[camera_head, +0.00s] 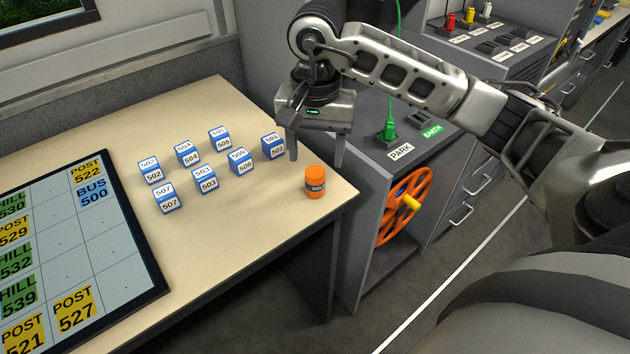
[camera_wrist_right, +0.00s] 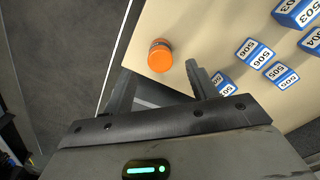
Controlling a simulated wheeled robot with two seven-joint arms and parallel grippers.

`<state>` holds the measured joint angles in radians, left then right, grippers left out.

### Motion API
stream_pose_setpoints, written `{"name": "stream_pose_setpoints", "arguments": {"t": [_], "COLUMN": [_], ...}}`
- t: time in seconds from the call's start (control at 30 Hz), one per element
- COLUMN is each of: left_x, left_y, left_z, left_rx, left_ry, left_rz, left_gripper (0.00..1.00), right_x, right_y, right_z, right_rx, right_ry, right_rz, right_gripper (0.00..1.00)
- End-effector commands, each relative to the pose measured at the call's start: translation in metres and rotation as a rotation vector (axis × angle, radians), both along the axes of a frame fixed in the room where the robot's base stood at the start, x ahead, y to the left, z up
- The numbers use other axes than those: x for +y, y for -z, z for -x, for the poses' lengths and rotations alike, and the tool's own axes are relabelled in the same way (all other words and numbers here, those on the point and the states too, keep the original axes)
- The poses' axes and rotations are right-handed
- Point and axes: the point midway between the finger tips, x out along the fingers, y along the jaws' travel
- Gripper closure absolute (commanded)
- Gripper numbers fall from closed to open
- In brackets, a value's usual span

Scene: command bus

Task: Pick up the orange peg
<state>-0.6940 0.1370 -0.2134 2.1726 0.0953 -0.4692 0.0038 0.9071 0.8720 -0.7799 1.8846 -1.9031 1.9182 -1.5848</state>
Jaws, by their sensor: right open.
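The orange peg (camera_head: 315,182) is a short upright cylinder with a dark label band. It stands near the right corner of the beige table (camera_head: 235,255). In the right wrist view the peg (camera_wrist_right: 160,56) shows just beyond the fingertips, nearer the right finger in the picture. My right gripper (camera_head: 316,160) is open and empty, its fingers pointing down above and behind the peg. It also shows in the right wrist view (camera_wrist_right: 158,82). Whether a finger touches the table is unclear. My left gripper is not in view.
Several blue-and-white numbered blocks (camera_head: 205,180) stand left of the peg, with block 501 (camera_head: 273,146) close to the gripper. A dark-framed board (camera_head: 110,230) lies at the left. A grey console (camera_head: 375,180) with an orange wheel (camera_head: 405,205) stands right of the table.

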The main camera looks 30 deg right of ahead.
Motion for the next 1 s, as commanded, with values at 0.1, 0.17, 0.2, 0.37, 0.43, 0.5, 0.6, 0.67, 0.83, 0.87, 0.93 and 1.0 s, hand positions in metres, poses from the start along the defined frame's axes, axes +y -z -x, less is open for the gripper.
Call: {"name": "stream_pose_setpoints", "arguments": {"t": [0.1, 0.17, 0.2, 0.37, 0.43, 0.5, 0.6, 0.67, 0.83, 0.87, 0.93, 1.0], "left_x": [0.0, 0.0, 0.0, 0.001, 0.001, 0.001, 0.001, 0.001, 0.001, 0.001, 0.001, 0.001], "left_y": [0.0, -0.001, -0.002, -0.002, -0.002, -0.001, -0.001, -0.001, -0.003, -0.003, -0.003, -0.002], "left_z": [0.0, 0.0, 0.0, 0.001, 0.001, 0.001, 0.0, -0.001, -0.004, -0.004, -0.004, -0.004], "left_rx": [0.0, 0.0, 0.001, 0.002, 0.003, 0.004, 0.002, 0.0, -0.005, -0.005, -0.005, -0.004], "left_ry": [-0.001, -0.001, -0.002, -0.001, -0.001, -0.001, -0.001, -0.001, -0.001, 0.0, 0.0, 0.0], "left_rz": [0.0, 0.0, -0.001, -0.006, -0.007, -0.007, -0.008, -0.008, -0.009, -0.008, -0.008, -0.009], "left_gripper": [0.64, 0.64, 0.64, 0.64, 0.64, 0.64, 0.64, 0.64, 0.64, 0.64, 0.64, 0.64], "right_x": [0.0, 0.001, 0.001, 0.002, 0.002, 0.002, 0.002, 0.002, 0.002, 0.002, 0.002, 0.002], "right_y": [0.007, 0.013, 0.019, 0.043, 0.051, 0.055, 0.056, 0.056, 0.056, 0.056, 0.056, 0.056], "right_z": [0.0, 0.001, 0.002, 0.002, 0.002, 0.002, 0.001, 0.001, 0.001, 0.001, 0.001, 0.001], "right_rx": [0.001, 0.004, 0.005, 0.004, 0.003, 0.001, -0.001, -0.001, -0.001, -0.001, -0.001, -0.001], "right_ry": [0.001, 0.001, 0.001, 0.001, 0.002, 0.001, 0.001, 0.001, 0.001, 0.001, 0.001, 0.001], "right_rz": [0.0, -0.001, -0.001, -0.001, -0.001, -0.001, -0.001, -0.001, -0.001, -0.001, -0.001, -0.001], "right_gripper": [0.42, 0.42, 0.42, 0.42, 0.42, 0.42, 0.42, 0.42, 0.7, 0.78, 0.91, 0.91]}}
